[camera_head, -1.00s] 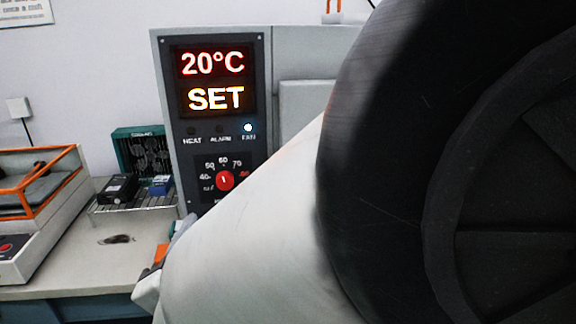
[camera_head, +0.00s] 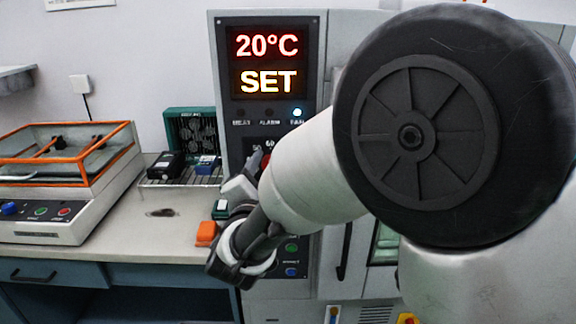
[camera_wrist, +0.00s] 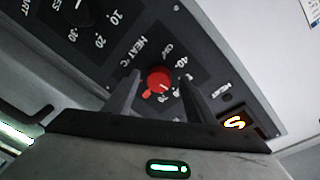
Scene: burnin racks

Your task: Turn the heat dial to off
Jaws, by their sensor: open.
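The red heat dial (camera_wrist: 160,77) shows in the wrist view on a dark panel, with "HEAT °C", "OFF" and temperature marks around it. Its exact pointing is too small to tell. My gripper (camera_wrist: 159,82) is open, with one finger on each side of the dial in the picture. I cannot tell whether the fingers touch it. In the head view my arm covers most of the dial. The display (camera_head: 265,62) above reads "20°C" and "SET". The fan lamp (camera_head: 297,112) is lit white.
An orange-framed machine (camera_head: 65,165) stands on the bench at left. A wire rack (camera_head: 180,182) holds dark and blue boxes, with a green fan unit (camera_head: 198,135) behind. An orange block (camera_head: 206,233) lies near my wrist. Another knob (camera_wrist: 75,10) is on the panel in the wrist view.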

